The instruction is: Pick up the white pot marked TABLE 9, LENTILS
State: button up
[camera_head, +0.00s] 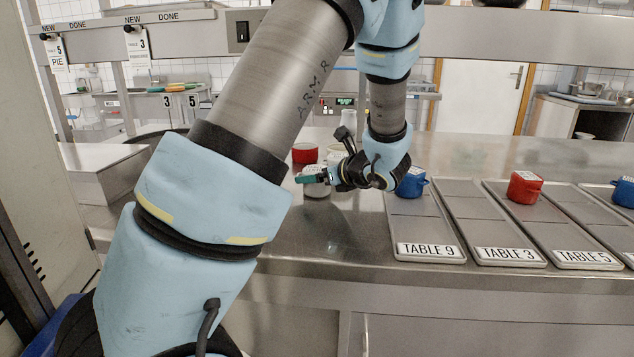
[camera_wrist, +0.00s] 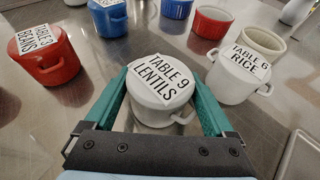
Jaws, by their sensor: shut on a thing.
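The white pot marked TABLE 9, LENTILS (camera_wrist: 161,84) sits between the two green fingers of my gripper (camera_wrist: 163,88) in the wrist view. The fingers are shut on its sides, and its lid label faces up. In the head view the white pot (camera_head: 317,190) shows partly behind my gripper (camera_head: 322,177), low over or on the steel counter. I cannot tell whether it is clear of the counter.
In the wrist view, a white TABLE 6 RICE pot (camera_wrist: 238,74) stands close on the right. A red TABLE 3 BEANS pot (camera_wrist: 44,56) and a blue pot (camera_wrist: 108,17) stand left and behind. In the head view, the TABLE 9 tray (camera_head: 428,225) holds a blue pot (camera_head: 411,183).

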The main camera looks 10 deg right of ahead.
jog(key=shift+c, duration=0.8)
jog(key=shift+r, duration=0.1)
